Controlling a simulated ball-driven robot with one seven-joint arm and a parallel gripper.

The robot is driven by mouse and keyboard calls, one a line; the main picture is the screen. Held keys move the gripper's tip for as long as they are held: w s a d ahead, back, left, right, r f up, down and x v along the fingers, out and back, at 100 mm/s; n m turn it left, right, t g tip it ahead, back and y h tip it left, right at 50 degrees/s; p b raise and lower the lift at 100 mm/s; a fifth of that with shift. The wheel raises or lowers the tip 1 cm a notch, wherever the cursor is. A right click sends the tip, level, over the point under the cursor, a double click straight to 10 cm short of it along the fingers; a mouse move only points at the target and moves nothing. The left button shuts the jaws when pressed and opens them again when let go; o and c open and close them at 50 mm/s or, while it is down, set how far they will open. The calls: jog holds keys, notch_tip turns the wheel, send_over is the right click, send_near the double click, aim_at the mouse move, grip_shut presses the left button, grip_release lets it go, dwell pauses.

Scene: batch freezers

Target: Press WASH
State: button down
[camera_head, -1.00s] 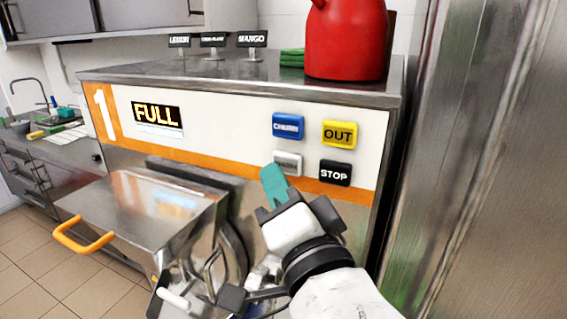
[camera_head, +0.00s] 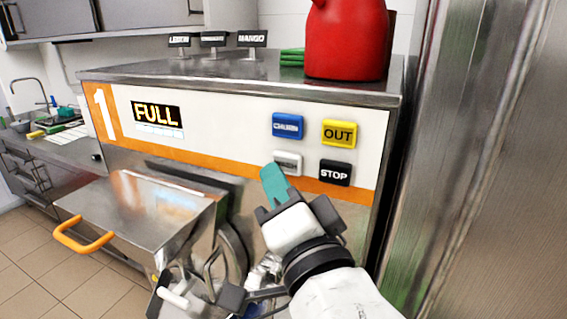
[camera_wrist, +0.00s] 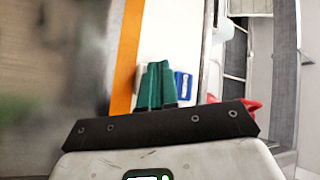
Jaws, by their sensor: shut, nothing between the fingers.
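The batch freezer's front panel (camera_head: 230,130) carries several buttons. The blue CHURN button (camera_head: 288,125) is upper left, the yellow OUT button (camera_head: 339,134) upper right, and the black STOP button (camera_head: 335,173) lower right. A grey-white button (camera_head: 289,161) sits lower left; its label is too small to read and its lower part is covered by my fingers. My gripper (camera_head: 272,178) is shut and empty, its teal fingertips at that button's lower left edge. I cannot tell whether they touch it. In the wrist view the fingers (camera_wrist: 158,85) point at the white panel, with the blue button (camera_wrist: 183,85) beside them.
A display (camera_head: 156,114) reads FULL. A steel hopper lid with an orange handle (camera_head: 85,236) juts out at the left. A red kettle-like vessel (camera_head: 346,40) and flavour signs (camera_head: 213,40) stand on top. A tall steel cabinet (camera_head: 490,170) stands close on the right.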

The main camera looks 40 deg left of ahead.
jog(key=shift+w, duration=0.1)
dwell(0.7)
jog(key=shift+w, duration=0.4)
jog(key=shift+w+a, duration=0.15)
jog(key=shift+w, duration=0.35)
dwell(0.7)
jog(key=shift+s, duration=0.2)
jog(key=shift+s+d, duration=0.2)
jog(key=shift+s, duration=0.55)
jog(key=shift+s, duration=0.1)
jog(key=shift+s+d, duration=0.2)
jog(key=shift+s, duration=0.6)
jog(key=shift+s+d, duration=0.2)
jog(key=shift+s, duration=0.55)
jog(key=shift+s+d, duration=0.2)
jog(key=shift+s, duration=0.6)
jog(key=shift+d+f, duration=0.1)
